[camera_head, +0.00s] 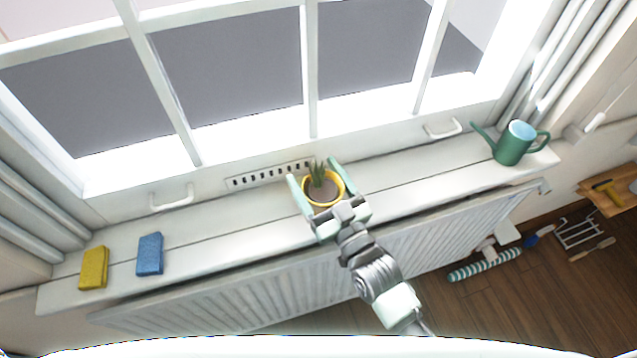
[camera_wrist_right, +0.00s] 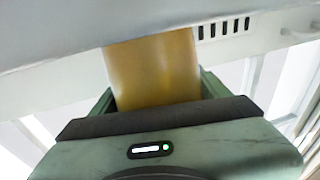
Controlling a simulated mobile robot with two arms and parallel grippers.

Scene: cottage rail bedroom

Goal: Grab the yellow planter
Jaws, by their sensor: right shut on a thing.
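The yellow planter (camera_head: 308,193) holds soil and a small spiky green plant. It is at the middle of the white windowsill, in front of the vent; I cannot tell if it touches the sill. My right gripper (camera_head: 320,180) has one finger on each side of the planter and is shut on it. In the right wrist view, the planter's yellow wall (camera_wrist_right: 152,70) fills the space between the green fingers; their tips are hidden behind it. My left gripper is not in view.
A yellow sponge-like block (camera_head: 94,268) and a blue one (camera_head: 150,254) lie on the sill (camera_head: 225,222) at left. A green watering can (camera_head: 513,144) stands at its right end. A radiator (camera_head: 270,285) runs below. The sill beside the planter is clear.

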